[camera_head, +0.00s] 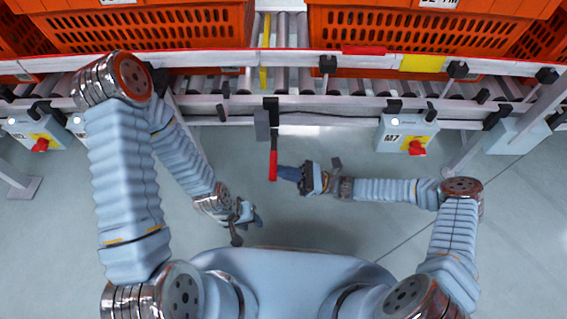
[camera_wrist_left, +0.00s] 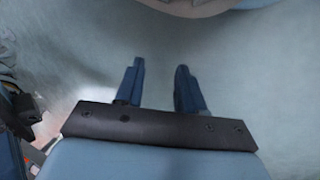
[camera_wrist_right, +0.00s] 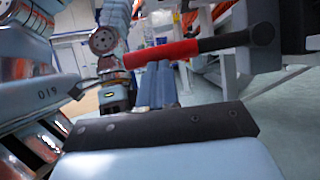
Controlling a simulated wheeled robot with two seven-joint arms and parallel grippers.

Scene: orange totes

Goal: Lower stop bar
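A lever with a red handle (camera_head: 273,160) hangs from a dark bracket at the conveyor's front edge, between the two totes. A narrow yellow bar (camera_head: 265,50) shows among the rollers above it; I cannot tell if it is raised. My right gripper (camera_head: 281,172) is beside the lower end of the red handle, on its right. In the right wrist view the red handle (camera_wrist_right: 160,53) crosses just past the fingertips (camera_wrist_right: 155,76), which sit close together; contact is unclear. My left gripper (camera_head: 246,224) is low, well away from the lever, open and empty, its fingers apart in its wrist view (camera_wrist_left: 160,68).
Orange totes (camera_head: 150,28) (camera_head: 420,32) stand on the roller conveyor (camera_head: 290,82) to the left and right. Grey boxes with red knobs hang below its edge, one marked M7 (camera_head: 392,134). The floor between my arms is clear.

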